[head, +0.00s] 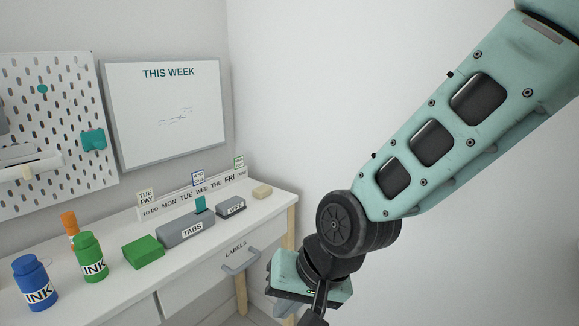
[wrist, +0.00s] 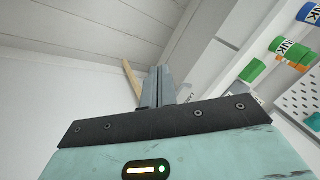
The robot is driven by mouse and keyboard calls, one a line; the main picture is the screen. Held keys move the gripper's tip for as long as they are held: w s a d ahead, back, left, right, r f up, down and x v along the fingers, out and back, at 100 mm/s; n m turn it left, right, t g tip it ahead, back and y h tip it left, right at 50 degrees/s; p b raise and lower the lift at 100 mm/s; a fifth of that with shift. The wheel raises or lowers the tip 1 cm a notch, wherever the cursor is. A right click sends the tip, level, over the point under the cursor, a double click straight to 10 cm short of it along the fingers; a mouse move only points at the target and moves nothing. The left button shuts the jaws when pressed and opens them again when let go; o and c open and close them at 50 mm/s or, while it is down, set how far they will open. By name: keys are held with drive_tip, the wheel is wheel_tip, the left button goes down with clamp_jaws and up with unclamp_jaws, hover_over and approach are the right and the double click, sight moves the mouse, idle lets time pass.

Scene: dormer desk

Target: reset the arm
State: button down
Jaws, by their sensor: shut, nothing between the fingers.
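My arm comes in from the upper right of the head view and bends down at a dark round joint. My gripper (wrist: 160,72) shows in the wrist view with its two grey fingers together and nothing between them. In the head view its pale green hand is at the bottom, in front of and right of the desk's drawer, and the fingertips are hard to make out. The gripper appears clear of the desk (head: 106,291) and touches nothing that I can see.
On the desk stand a blue ink bottle (head: 36,283), a green ink bottle (head: 90,258), an orange-topped bottle (head: 69,222), a green block (head: 143,251), a grey TABS box (head: 184,233) and smaller items. The drawer (head: 210,272) has a grey handle. The right side is bare wall.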

drive_tip(key=s+d+r+n+g+h, duration=0.3)
drive_tip(key=s+d+n, duration=0.4)
drive_tip(key=s+d, duration=0.8)
wheel_tip(320, 180, up, 13)
drive_tip(key=h+p, duration=0.1)
drive_tip(key=p, duration=1.1)
drive_tip(key=shift+w+f+t+p, duration=0.2)
drive_tip(key=shift+w+t+p, duration=0.1)
drive_tip(key=shift+w+t, duration=0.15)
